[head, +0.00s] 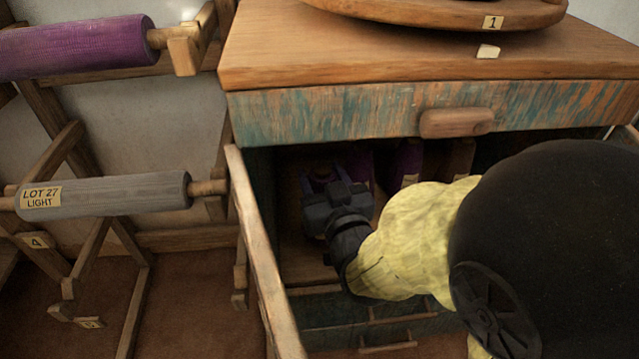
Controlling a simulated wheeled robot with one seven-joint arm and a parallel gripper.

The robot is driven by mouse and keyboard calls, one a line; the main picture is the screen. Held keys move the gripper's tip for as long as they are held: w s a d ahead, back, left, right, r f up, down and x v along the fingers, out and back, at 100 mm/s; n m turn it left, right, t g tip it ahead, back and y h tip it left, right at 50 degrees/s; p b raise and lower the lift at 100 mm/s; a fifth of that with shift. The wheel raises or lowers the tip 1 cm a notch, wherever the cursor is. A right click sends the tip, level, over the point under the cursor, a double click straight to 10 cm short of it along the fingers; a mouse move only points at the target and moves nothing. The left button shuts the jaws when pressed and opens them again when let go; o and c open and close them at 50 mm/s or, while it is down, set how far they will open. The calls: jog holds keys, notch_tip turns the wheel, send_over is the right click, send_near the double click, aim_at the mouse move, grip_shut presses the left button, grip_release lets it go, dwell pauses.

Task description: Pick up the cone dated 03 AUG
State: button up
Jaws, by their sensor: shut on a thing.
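My gripper (325,185) reaches into the open compartment of the wooden cabinet, under the blue-green drawer front. It is shut on a purple cone (318,172), of which only a small part shows past the jaws. More purple cones (408,160) stand to the right in the compartment, with a brown one (459,158) beside them. Small pale labels show low on these cones, but their dates are too small to read. My wrist and yellow-sleeved arm hide the lower right of the compartment.
The cabinet top (400,60) and the blue-green drawer front (340,112) with its wooden handle (457,122) lie just above my gripper. A wooden rail (262,250) runs along the left. Purple (75,47) and grey (105,195) rollers rest on wooden stands at left.

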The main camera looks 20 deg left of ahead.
jog(key=b+v, duration=0.5)
jog(key=b, duration=0.2)
jog(key=shift+s+d, duration=0.15)
jog(key=shift+s, duration=0.05)
dwell(0.5)
